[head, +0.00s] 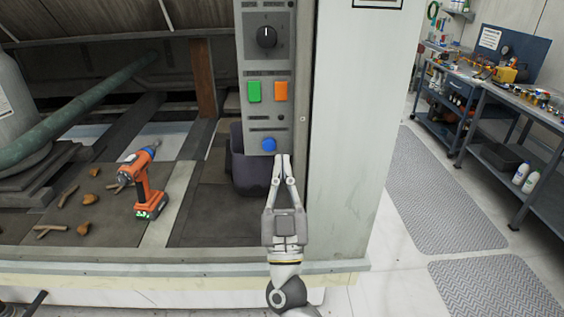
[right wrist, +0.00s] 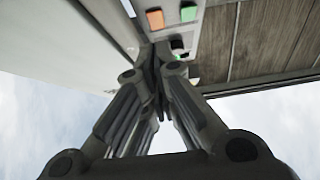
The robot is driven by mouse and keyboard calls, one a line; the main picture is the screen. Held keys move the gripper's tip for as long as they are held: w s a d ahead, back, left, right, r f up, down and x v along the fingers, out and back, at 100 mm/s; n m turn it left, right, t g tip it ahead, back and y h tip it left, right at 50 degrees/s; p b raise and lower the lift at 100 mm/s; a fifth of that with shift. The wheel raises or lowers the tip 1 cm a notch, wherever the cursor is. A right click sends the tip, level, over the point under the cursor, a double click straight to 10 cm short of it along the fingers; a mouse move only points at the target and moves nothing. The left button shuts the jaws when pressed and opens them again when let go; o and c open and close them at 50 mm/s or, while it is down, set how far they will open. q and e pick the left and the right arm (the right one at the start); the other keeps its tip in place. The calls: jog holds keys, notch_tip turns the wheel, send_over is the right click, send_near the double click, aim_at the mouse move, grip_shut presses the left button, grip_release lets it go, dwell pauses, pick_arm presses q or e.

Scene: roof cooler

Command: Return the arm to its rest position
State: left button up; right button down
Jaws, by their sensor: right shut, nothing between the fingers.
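My right gripper (head: 281,160) is shut and empty, with its fingers pointing up at the lower end of the grey control panel (head: 282,195). Its tips are just right of and below the blue button (head: 268,144); I cannot tell whether they touch the panel. In the right wrist view the closed fingers (right wrist: 158,58) point toward the panel, with the orange button (right wrist: 155,19) and green button (right wrist: 189,12) beyond them. My left gripper is in neither view.
A black knob (head: 266,37) is at the panel's top. An orange drill (head: 147,185) stands on the cooler floor left, near wood scraps (head: 68,196). A dark bin (head: 248,172) sits behind the panel. A white wall panel (head: 355,130) is right; matted floor (head: 440,200) lies beyond.

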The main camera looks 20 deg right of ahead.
dwell(0.3)
